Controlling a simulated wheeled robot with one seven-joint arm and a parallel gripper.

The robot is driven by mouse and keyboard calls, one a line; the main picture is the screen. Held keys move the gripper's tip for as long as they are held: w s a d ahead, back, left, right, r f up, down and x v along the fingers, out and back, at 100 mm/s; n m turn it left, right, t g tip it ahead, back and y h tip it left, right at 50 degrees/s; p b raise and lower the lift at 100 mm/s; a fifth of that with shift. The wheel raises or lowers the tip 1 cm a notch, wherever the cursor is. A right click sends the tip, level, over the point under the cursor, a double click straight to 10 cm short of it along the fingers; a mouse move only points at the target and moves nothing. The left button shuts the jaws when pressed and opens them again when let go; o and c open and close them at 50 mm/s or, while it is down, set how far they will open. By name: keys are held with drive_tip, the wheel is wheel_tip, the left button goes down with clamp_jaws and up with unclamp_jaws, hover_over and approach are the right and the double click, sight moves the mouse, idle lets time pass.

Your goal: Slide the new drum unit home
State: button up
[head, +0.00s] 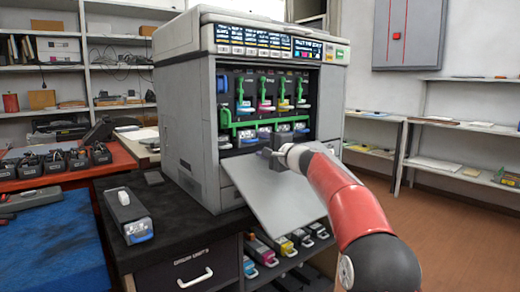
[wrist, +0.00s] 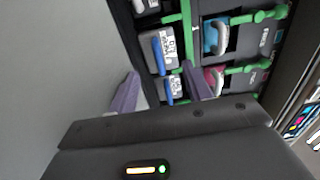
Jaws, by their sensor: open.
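The printer (head: 200,110) stands on a dark cabinet with its front door (head: 275,200) folded down. Inside, a lower row of drum units with blue grips (head: 283,128) sits below a green bar (head: 262,122). My gripper (head: 268,153) is just in front of this row and hides part of it. In the wrist view my gripper (wrist: 160,72) is open, with drum units with white labels and blue grips (wrist: 160,52) ahead of and between the fingers. I cannot tell which is new or how deep each sits. Another drum unit (head: 128,216) lies on the cabinet top.
The lowered door lies under my arm. Spare toners (head: 285,244) sit on a shelf below. A blue mat (head: 55,250) is at left.

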drive_tip(key=shift+s+d+f+b, duration=0.3)
drive_tip(key=shift+s+d+b, duration=0.2)
drive_tip(key=shift+b, duration=0.1)
drive_tip(key=shift+s+d+r, duration=0.1)
drive_tip(key=shift+s+r, duration=0.05)
drive_tip(key=shift+s, duration=0.15)
drive_tip(key=shift+r, duration=0.1)
drive_tip(key=shift+c, duration=0.4)
